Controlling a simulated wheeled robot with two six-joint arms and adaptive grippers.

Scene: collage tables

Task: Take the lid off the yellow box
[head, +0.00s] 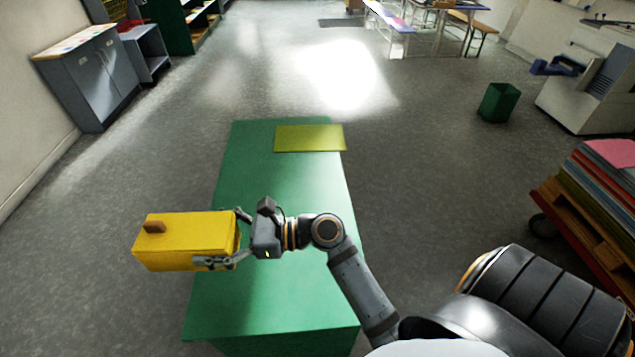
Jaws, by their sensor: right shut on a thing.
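The yellow box (190,252) shows at the left of the green table, its left part reaching out past the table's left edge. Its flat yellow lid (195,228) is on top, with a small brown knob (155,226) near the left end. I cannot make out a clear seam between lid and box. My right gripper (226,240) is shut on the right end of the yellow box, one finger at the far side and one along the near side. Whether the box touches the table is hard to tell. My left gripper is not in view.
The green table (285,285) is mostly bare. A flat olive-yellow mat (310,138) lies at its far end. A stack of coloured sheets (605,180) on a cart stands at the right. A green bin (498,102) and grey cabinet (90,80) are farther off.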

